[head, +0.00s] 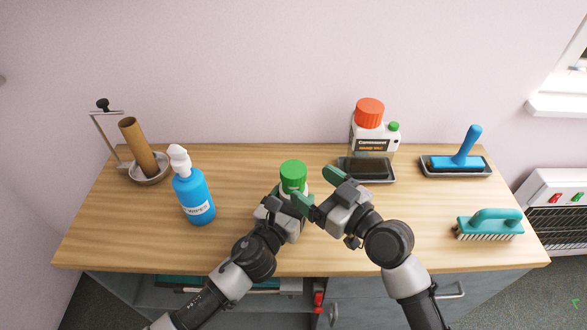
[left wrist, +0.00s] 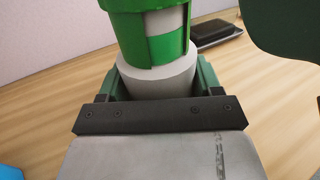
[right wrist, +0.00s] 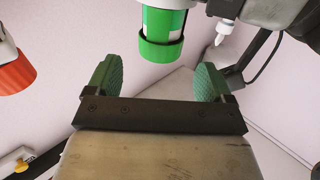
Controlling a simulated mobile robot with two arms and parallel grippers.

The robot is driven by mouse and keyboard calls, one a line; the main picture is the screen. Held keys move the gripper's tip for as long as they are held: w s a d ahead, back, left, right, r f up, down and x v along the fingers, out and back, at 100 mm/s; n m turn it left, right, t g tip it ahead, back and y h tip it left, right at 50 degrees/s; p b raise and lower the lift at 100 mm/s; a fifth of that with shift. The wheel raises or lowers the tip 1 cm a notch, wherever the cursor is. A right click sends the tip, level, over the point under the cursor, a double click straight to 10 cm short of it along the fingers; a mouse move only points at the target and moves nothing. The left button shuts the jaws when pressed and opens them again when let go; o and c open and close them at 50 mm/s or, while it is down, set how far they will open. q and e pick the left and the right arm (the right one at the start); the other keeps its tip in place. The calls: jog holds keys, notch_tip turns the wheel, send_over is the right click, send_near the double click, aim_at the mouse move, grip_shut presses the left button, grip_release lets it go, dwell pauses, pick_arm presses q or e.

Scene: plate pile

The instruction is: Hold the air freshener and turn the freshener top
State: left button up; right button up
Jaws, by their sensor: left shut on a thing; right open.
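The air freshener (head: 296,188) stands upright near the middle of the table, a white body with a green top (head: 292,172). My left gripper (head: 286,203) is shut on its lower body; the left wrist view shows the white body (left wrist: 158,78) between the fingers, below the green part (left wrist: 150,40). My right gripper (head: 318,186) is open and empty, just right of the freshener. In the right wrist view the green top (right wrist: 160,50) is beyond the open fingers (right wrist: 155,80), apart from them. The freshener's base is hidden behind my left gripper.
A blue spray bottle (head: 195,198) stands left, with a brown roll (head: 138,147) in a dish behind it. A white bottle with an orange cap (head: 370,114) stands behind a dark tray (head: 366,180). A blue-handled tool (head: 466,147) and teal brush (head: 492,221) lie right.

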aim_at(293, 168)
jog(key=x, duration=0.6)
jog(key=shift+w+a, duration=0.1)
jog(key=shift+a, duration=0.05)
jog(key=shift+c, duration=0.3)
jog(key=c, duration=0.9)
jog(key=shift+n+g+y, duration=0.3)
jog(key=shift+n+g, duration=0.1)
jog(key=n+g+y, duration=0.2)
jog(key=g, duration=0.1)
jog(key=n+g+y, duration=0.2)
jog(key=n+g, duration=0.1)
jog(key=g, duration=0.1)
jog(key=shift+w, duration=0.1)
jog(key=n+g, duration=0.3)
jog(key=g, duration=0.1)
jog(key=n+g, duration=0.2)
jog(key=g, duration=0.3)
jog(key=shift+n, duration=0.4)
jog(key=shift+n+g, duration=0.3)
jog(key=shift+g, duration=0.2)
